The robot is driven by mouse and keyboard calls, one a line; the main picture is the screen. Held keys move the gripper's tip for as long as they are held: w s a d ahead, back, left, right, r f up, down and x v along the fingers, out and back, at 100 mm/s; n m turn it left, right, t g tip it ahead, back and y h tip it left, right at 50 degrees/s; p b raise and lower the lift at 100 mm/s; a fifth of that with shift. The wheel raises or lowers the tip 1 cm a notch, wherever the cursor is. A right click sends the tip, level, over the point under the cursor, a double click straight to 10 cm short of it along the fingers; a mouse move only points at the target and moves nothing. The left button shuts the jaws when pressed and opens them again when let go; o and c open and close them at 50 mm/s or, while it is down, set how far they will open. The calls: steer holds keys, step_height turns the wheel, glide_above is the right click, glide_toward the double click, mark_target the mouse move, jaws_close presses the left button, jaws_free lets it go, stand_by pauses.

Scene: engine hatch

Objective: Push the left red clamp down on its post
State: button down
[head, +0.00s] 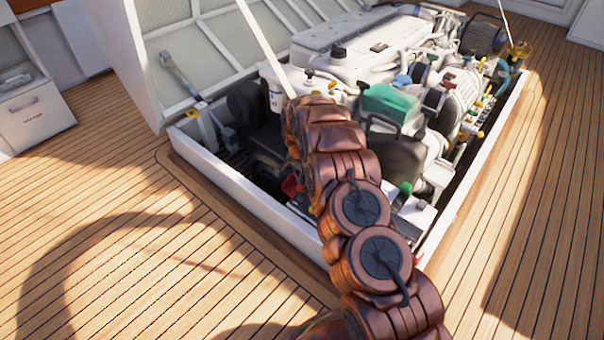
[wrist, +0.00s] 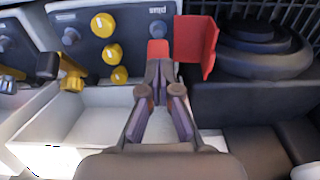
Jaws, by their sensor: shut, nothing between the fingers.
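In the wrist view my gripper (wrist: 160,72) is shut and empty, its fingertips together at the centre. A small red piece (wrist: 158,47) shows right beyond the tips; I cannot tell whether they touch it. A larger red flap (wrist: 197,45) stands upright just to the right of the tips. I cannot tell which of these red parts belongs to the left clamp, and no post is clearly seen. In the head view a red part (head: 291,187) shows beside my arm, low in the front of the hatch; my gripper is hidden there by the arm.
A grey panel with yellow knobs (wrist: 111,54) lies to the left of the fingers. A yellow lever (wrist: 72,80) is further left. A dark round part (wrist: 262,45) stands at the right. A white hatch rim (head: 250,195) surrounds the engine (head: 385,55). The wooden deck (head: 90,240) is clear.

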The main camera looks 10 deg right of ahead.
mark_target(294, 204)
steer(key=shift+s+a+f+p, duration=0.25)
steer(key=shift+a+p, duration=0.2)
steer(key=shift+p, duration=0.4)
steer(key=f+p, duration=0.1)
steer(key=s+a+p, duration=0.1)
steer(key=shift+a+f+p, duration=0.15)
steer(key=shift+f+p, duration=0.2)
steer(key=shift+f, duration=0.05)
steer(key=shift+s+a+f+p, duration=0.25)
steer(key=shift+f+p, duration=0.2)
steer(key=shift+f, duration=0.25)
steer(key=shift+s+a+f+p, duration=0.1)
steer(key=shift+a+f+p, duration=0.1)
steer(key=shift+f+p, duration=0.35)
steer(key=shift+f, duration=0.15)
steer(key=s+a+r+p, duration=0.1)
steer(key=a+r+p, duration=0.1)
steer(key=r, duration=0.4)
steer(key=s+a+r+p, duration=0.1)
steer(key=s+a+r, duration=0.1)
steer(key=r, duration=0.4)
steer(key=shift+a+r+p, duration=0.25)
steer(key=shift+p, duration=0.1)
steer(key=shift+s, duration=0.1)
